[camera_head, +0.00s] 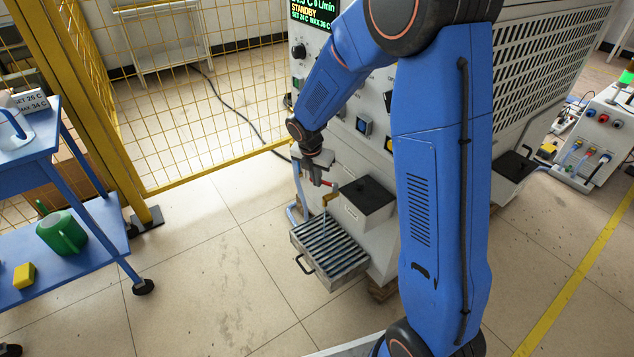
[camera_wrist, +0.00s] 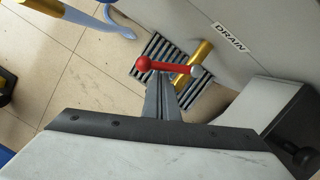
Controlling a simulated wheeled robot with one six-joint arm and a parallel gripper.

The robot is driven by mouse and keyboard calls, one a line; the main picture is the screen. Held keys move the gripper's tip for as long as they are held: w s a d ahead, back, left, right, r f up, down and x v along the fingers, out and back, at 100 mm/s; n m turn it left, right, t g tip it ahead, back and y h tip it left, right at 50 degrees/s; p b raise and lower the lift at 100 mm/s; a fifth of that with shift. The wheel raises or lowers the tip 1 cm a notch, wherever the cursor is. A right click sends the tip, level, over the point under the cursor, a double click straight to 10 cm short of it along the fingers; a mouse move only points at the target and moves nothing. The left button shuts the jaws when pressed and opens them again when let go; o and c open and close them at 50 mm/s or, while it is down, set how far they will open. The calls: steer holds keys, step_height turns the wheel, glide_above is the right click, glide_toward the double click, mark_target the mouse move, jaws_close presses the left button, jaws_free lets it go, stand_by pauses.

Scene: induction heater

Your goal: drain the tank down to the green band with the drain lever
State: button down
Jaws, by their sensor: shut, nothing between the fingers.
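The drain lever (camera_wrist: 168,67) is a red bar with a red ball at its left end, on a brass drain valve (camera_wrist: 203,52) beside a "DRAIN" label (camera_wrist: 230,37). In the wrist view the bar lies crosswise at the fingertips. The brass spout (camera_head: 327,198) also shows in the head view, above a slatted grate. My gripper (camera_wrist: 161,82) is shut and empty, its tips right at the lever; I cannot tell whether they touch it. In the head view my gripper (camera_head: 318,178) is small and partly blends with the lever. No tank level or green band can be made out.
The slatted drain tray (camera_head: 298,238) sits below the spout. A black-lidded box (camera_head: 368,194) juts from the machine just right of the lever. A blue cart (camera_head: 68,258) stands left, before a yellow mesh fence (camera_head: 185,120). Open floor lies between cart and tray.

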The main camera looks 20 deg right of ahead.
steer(key=w+m, duration=0.1)
steer(key=m, duration=0.1)
steer(key=w+d+m, duration=0.1)
steer(key=shift+m+g+h, duration=0.3)
steer(key=shift+m+g, duration=0.1)
steer(key=shift+w+d, duration=0.2)
steer(key=shift+d, duration=0.05)
steer(key=shift+w+d, duration=0.1)
stand_by(0.4)
